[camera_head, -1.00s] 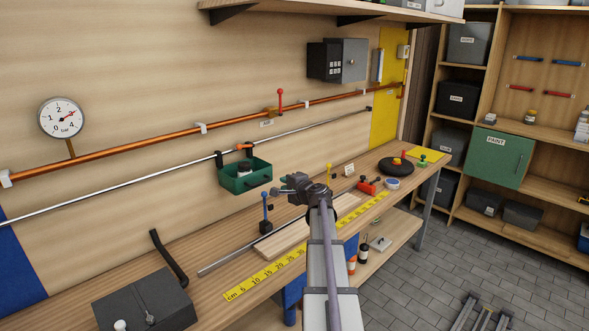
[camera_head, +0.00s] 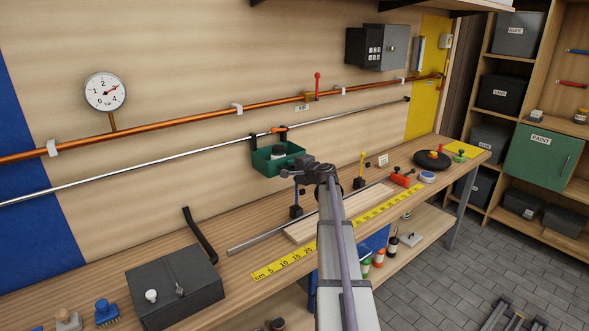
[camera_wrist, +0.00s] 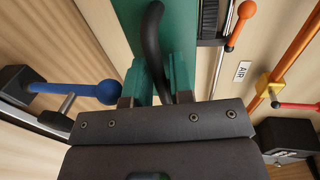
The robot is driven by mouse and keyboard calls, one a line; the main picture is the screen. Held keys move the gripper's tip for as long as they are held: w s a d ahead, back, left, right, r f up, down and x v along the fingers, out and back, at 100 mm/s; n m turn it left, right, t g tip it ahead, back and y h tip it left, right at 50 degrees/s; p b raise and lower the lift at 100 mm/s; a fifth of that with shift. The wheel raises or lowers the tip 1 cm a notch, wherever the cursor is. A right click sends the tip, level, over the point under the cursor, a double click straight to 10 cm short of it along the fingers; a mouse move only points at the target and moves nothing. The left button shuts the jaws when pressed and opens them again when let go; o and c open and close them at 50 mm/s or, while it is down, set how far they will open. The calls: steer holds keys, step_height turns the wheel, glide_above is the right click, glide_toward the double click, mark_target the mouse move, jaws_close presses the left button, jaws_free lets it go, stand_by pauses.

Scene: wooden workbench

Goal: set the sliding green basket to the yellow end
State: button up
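The green basket (camera_head: 265,163) hangs by black hangers from the silver rail (camera_head: 217,149), left of the red lever and far from either end. In the wrist view its green front (camera_wrist: 181,30) carries a curved black handle (camera_wrist: 152,35). My gripper (camera_head: 294,171) is at the basket's front right. In the wrist view its green fingers (camera_wrist: 160,85) stand on either side of the handle; whether they press on it is unclear. The yellow panel (camera_head: 428,75) is at the rail's right end, and a blue panel (camera_head: 40,150) is at the left.
An orange-topped clamp (camera_head: 279,130) sits on the rail above the basket. A copper pipe (camera_head: 190,122) with a red lever (camera_head: 317,84) runs above. A blue-knobbed post (camera_head: 296,195) stands on the bench below. A black box (camera_head: 175,287) sits at front left. The rail right of the basket looks clear.

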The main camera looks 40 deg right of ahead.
jaws_close()
stand_by(0.4)
